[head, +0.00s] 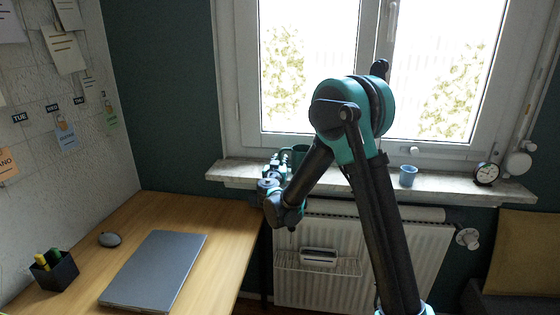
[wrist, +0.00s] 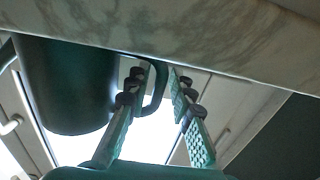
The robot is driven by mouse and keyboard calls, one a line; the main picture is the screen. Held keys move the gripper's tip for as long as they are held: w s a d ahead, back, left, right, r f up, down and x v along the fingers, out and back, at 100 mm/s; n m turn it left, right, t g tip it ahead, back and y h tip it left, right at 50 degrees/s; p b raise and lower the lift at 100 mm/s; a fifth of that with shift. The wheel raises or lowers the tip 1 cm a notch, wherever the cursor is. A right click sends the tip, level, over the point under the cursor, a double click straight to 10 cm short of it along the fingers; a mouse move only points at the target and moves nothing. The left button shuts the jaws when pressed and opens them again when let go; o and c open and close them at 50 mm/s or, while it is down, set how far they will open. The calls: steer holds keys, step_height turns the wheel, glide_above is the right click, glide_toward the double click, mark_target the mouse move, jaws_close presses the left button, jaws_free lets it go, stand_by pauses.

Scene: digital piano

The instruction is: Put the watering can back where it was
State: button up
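The dark green watering can (wrist: 70,85) is on the left in the wrist view, its body against the marble sill. Its curved handle (wrist: 160,85) lies between the fingertips, with a gap to the right finger; whether the left finger touches it I cannot tell. In the head view the can (head: 299,152) is small and partly hidden behind my gripper (head: 276,166) at the sill's left part. My gripper (wrist: 157,80) is open, its two fingers apart.
The marble sill (head: 235,170) runs under the closed window. A blue cup (head: 407,176) and a small clock (head: 487,173) stand on its right part. A radiator (head: 400,255) is below. The desk (head: 215,225) at left holds a laptop (head: 155,270), mouse (head: 109,239) and pen holder (head: 55,272).

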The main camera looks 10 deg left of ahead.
steer(key=shift+o, duration=0.2)
steer(key=shift+r, duration=0.1)
steer(key=shift+s, duration=0.2)
steer(key=s, duration=1.2)
steer(key=s+d+f+m+g+h, duration=0.1)
steer(key=s+d+f+g+h, duration=0.15)
steer(key=d, duration=0.65)
steer(key=s+d+f+g+h, duration=0.1)
steer(key=s+d+f+g, duration=0.15)
steer(key=d, duration=0.65)
steer(key=s+d+f+m+g+h, duration=0.1)
steer(key=s+d+f+g, duration=0.15)
steer(key=d, duration=0.65)
steer(key=s+d+f+g+y, duration=0.1)
steer(key=s+f+g, duration=0.1)
steer(key=s, duration=0.4)
steer(key=s+d+f+n+g+y, duration=0.1)
steer(key=s+d+f+g+y, duration=0.1)
steer(key=s+f, duration=0.2)
steer(key=s+d+f+n+g+y, duration=0.1)
steer(key=s+f+g+y, duration=0.1)
steer(key=s, duration=0.8)
steer(key=shift+s+d+f, duration=0.25)
steer(key=shift+f, duration=0.15)
